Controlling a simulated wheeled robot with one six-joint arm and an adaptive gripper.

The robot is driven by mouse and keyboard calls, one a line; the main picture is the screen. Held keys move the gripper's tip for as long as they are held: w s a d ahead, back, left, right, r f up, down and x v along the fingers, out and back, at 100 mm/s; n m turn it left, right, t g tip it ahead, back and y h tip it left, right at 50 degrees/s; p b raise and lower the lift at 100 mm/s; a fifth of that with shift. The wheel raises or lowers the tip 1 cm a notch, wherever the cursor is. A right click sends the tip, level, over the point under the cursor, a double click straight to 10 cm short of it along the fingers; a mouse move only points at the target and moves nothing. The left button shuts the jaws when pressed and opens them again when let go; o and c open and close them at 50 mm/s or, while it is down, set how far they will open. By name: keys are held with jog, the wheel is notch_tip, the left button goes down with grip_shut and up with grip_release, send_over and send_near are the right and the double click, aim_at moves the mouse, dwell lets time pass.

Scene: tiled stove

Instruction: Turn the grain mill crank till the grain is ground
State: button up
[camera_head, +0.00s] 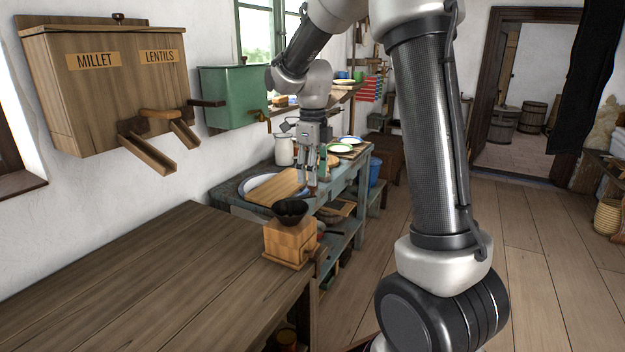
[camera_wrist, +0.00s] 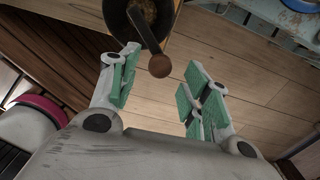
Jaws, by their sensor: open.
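The grain mill (camera_head: 289,244) is a light wooden box with a dark bowl-shaped hopper (camera_head: 290,210), standing at the end of the wooden table. In the wrist view the dark hopper (camera_wrist: 116,16) shows brownish grain (camera_wrist: 146,8) inside. A dark crank arm (camera_wrist: 145,30) reaches across it to a round brown knob (camera_wrist: 159,67). My gripper (camera_head: 309,187) points down just above and behind the hopper in the head view. In the wrist view my open gripper (camera_wrist: 164,72) has green-padded fingers on either side of the knob. I cannot tell whether the knob lies between or beyond the fingertips.
The wooden table (camera_head: 130,270) is bare in front of the mill. Wall bins marked millet and lentils (camera_head: 110,85) and a green bin (camera_head: 235,97) hang at left. A blue-grey bench (camera_head: 343,187) with a cutting board (camera_head: 277,187) and plates stands behind. Open floor lies at right.

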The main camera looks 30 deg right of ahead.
notch_tip(320, 180, up, 10)
jog(key=shift+f, duration=0.25)
dwell(0.4)
jog(key=s+d+f+n+t, duration=0.2)
jog(key=s+n+t, duration=0.2)
jog(key=s+n, duration=2.3)
jog(key=shift+f+n, duration=0.2)
jog(key=shift+n, duration=0.5)
